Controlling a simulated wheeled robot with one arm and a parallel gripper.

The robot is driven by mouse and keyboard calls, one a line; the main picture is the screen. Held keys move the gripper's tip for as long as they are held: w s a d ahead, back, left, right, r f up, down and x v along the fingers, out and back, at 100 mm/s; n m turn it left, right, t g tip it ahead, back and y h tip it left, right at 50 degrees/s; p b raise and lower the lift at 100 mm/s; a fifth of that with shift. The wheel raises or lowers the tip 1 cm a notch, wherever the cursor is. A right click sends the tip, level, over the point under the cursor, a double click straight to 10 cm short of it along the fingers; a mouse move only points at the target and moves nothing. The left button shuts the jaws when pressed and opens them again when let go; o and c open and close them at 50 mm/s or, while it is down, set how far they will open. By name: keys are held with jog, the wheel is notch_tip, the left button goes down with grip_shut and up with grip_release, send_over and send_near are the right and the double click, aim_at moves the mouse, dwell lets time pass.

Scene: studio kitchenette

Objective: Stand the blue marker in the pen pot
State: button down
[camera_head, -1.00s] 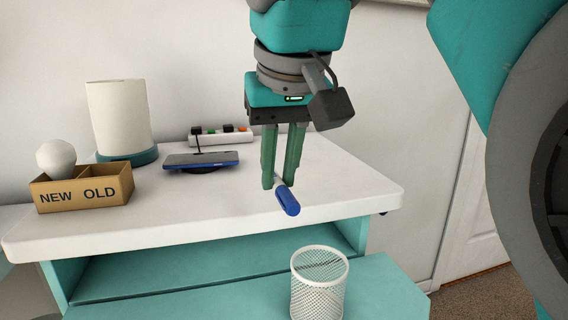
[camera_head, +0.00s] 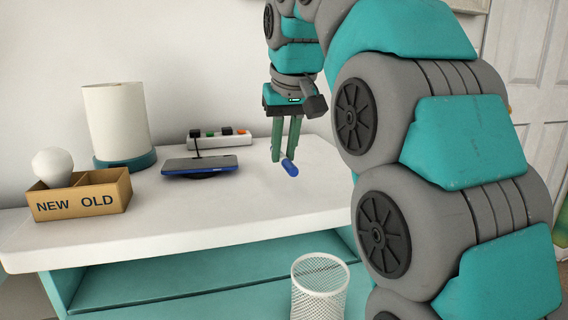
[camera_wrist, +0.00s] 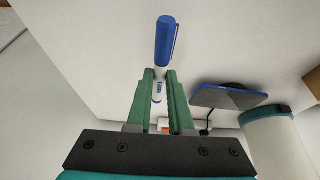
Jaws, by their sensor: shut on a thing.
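The blue marker (camera_head: 289,167) is held between the green fingertips of my gripper (camera_head: 284,160), above the white desk top. In the wrist view the blue marker (camera_wrist: 165,42) has its blue capped end beyond the fingertips and its white barrel between the fingers of my gripper (camera_wrist: 160,76). In the head view the marker is tilted, its blue end pointing down to the right. The pot's base is cut off by the frame.
The white desk top (camera_head: 200,215) holds a cardboard box marked NEW and OLD (camera_head: 78,205) with a bulb, a white lamp (camera_head: 117,120), a phone on a stand (camera_head: 200,166) and a power strip (camera_head: 220,138). The desk's front right area is clear.

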aim_at(285, 157)
jog(key=shift+w+f, duration=0.1)
jog(key=shift+f, duration=1.7)
jog(key=shift+f, duration=0.15)
jog(key=c, duration=0.8)
grip_release()
